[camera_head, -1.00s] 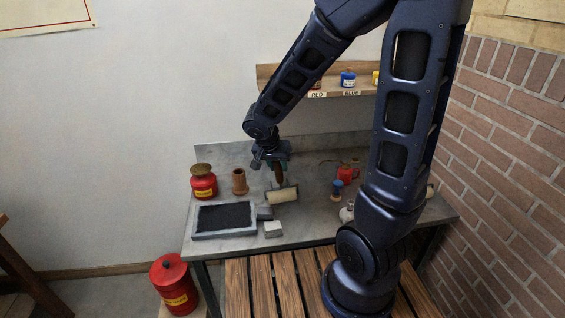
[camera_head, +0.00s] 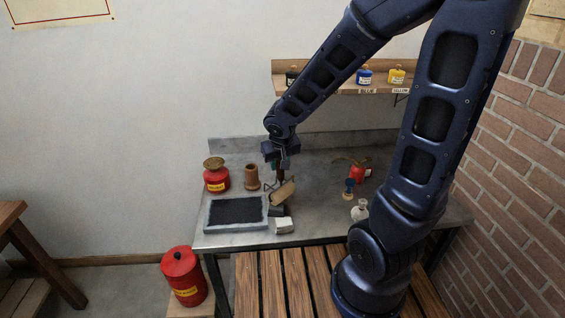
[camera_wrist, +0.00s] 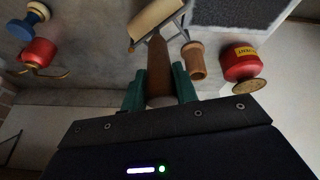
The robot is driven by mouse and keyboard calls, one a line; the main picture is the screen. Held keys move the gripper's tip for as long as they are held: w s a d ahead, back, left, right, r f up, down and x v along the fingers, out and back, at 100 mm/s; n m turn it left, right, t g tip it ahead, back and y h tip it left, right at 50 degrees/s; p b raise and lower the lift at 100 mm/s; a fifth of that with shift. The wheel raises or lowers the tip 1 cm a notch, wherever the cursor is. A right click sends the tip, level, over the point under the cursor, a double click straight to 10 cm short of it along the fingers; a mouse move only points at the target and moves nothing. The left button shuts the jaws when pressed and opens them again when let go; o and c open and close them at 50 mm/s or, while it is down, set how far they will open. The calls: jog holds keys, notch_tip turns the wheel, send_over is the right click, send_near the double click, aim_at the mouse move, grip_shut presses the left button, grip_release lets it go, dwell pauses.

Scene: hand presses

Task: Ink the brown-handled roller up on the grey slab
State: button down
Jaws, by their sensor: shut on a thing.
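My gripper (camera_head: 279,164) is shut on the brown handle (camera_wrist: 158,72) of the roller, between green fingers in the wrist view. The roller's cream cylinder (camera_head: 283,193) is tilted in the head view, just right of the slab and apart from its dark surface. It also shows in the wrist view (camera_wrist: 152,17), with no visible ink. Whether it touches the bench is hard to tell. The grey slab (camera_head: 207,217) has a pale rim around a dark, textured surface and lies at the bench's front left. Its corner shows at the wrist view's top (camera_wrist: 279,20).
A red pot (camera_head: 216,180) and a brown cup (camera_head: 251,178) stand behind the slab. A pale block (camera_head: 284,226) lies at its right. A blue-and-tan object (camera_head: 349,189), a red item (camera_head: 359,173) and a white bottle (camera_head: 360,210) stand farther right. A shelf holds ink jars.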

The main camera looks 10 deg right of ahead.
jog(key=s+a+r+n+g+y, duration=0.1)
jog(key=s+a+n+g, duration=0.15)
jog(key=a+n, duration=0.45)
jog(key=s+a+r+n+g, duration=0.1)
jog(key=a+r+n+g, duration=0.15)
jog(key=n, duration=0.95)
jog(key=s+a+n+g+y, duration=0.1)
jog(key=s+a+n+g, duration=0.15)
jog(key=a+n, duration=0.5)
jog(key=shift+n+g, duration=0.35)
jog(key=shift+n, duration=0.4)
jog(key=shift+w+d+f, duration=0.1)
jog(key=shift+d+f, duration=0.1)
jog(key=shift+f, duration=0.6)
jog(key=shift+w+d+f, duration=0.15)
jog(key=shift+d+f, duration=0.1)
jog(key=shift+f, duration=0.5)
jog(key=shift+w+d+f, duration=0.1)
jog(key=shift+d+f, duration=0.1)
jog(key=shift+f, duration=0.95)
